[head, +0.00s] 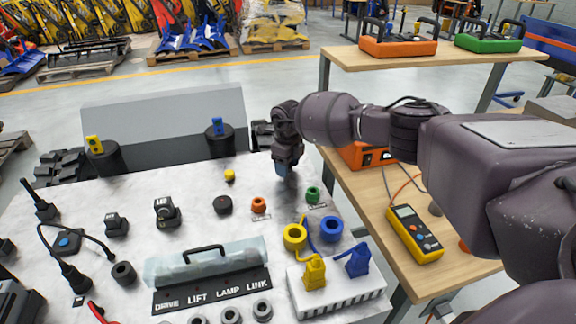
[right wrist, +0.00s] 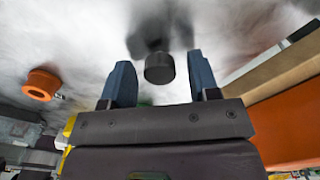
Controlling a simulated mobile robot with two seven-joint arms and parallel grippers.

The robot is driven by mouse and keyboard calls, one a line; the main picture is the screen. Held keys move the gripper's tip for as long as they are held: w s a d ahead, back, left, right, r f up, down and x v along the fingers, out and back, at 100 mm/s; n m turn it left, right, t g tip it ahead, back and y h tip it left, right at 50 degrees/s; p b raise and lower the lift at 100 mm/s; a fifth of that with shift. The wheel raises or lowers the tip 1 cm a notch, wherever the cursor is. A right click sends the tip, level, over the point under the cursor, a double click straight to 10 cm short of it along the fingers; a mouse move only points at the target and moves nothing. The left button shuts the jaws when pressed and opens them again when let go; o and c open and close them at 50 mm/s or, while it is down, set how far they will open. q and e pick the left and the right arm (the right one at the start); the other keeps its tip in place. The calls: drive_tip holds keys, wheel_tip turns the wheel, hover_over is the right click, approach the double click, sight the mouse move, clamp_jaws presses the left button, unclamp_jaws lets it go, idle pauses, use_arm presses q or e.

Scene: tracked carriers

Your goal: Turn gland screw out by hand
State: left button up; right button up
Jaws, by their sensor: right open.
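A dark round cylindrical piece (right wrist: 159,68), which looks like the gland screw, stands out from the pale worn panel (head: 190,190). In the right wrist view it sits just past and between the fingertips of my right gripper (right wrist: 159,75), with clear space on both sides. In the head view my right gripper (head: 285,168) points down at the panel's far right part and hides this piece. Its blue fingers are apart and hold nothing. My left gripper is not in view.
An orange ring fitting (head: 261,204) and a green one (head: 312,195) are close by. Yellow (head: 294,237) and blue (head: 331,229) rings and a labelled strip (head: 212,290) lie nearer. A wooden bench (head: 375,190) with a yellow meter (head: 414,233) stands at right.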

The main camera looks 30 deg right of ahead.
drive_tip(key=m, duration=0.2)
drive_tip(key=m+p, duration=0.1)
drive_tip(key=m, duration=0.1)
drive_tip(key=shift+r+m, duration=0.3)
drive_tip(key=shift+r, duration=0.1)
drive_tip(key=m+p, duration=0.1)
drive_tip(key=m, duration=0.1)
drive_tip(key=shift+m, duration=0.3)
drive_tip(key=shift+f+m+p, duration=0.2)
drive_tip(key=shift+m+p, duration=0.1)
drive_tip(key=shift+m, duration=0.4)
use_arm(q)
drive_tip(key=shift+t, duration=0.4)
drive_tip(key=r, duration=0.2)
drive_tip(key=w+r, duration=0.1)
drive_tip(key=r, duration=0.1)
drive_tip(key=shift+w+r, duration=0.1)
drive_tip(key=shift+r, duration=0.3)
use_arm(e)
drive_tip(key=shift+f, duration=0.15)
